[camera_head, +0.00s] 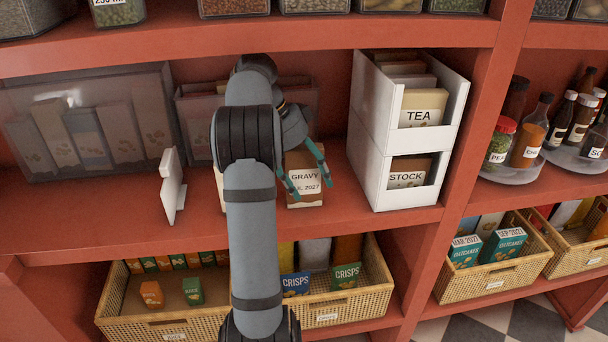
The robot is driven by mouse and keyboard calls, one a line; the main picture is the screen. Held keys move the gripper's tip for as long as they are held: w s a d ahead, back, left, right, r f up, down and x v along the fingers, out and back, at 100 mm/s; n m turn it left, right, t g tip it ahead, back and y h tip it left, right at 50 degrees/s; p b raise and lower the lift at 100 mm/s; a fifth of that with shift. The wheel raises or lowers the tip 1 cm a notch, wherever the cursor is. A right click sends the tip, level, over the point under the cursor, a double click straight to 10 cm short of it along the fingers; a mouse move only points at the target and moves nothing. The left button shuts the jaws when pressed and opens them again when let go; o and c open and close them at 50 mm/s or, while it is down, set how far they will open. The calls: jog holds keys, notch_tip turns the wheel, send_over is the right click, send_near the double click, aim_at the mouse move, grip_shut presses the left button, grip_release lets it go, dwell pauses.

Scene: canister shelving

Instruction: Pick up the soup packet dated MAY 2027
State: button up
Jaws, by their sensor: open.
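No packet with a readable SOUP or MAY 2027 label shows in the head view. A brown packet (304,194) labelled GRAVY, with a date that reads like "UL 2027", its start hidden, stands on the middle shelf. My gripper (309,187) is open, its two teal fingers in front of and around the upper part of this packet in the picture. I cannot tell whether they touch it. Another pale packet edge (219,188) shows just left of my arm. My arm hides most of it, so its label cannot be read.
White stacked boxes marked TEA (422,116) and STOCK (406,183) stand right of my gripper. A translucent bin (310,97) is behind it. A white upright divider (172,185) stands to the left. Wicker baskets (330,312) sit below. The red upper shelf edge (400,36) runs overhead.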

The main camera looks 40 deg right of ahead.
jog(key=shift+s+d+f, duration=0.15)
jog(key=shift+s+d, duration=0.2)
jog(key=shift+d, duration=0.15)
jog(key=shift+f, duration=0.4)
jog(key=shift+w, duration=0.1)
jog(key=shift+c, duration=1.1)
jog(key=c, duration=1.3)
grip_shut()
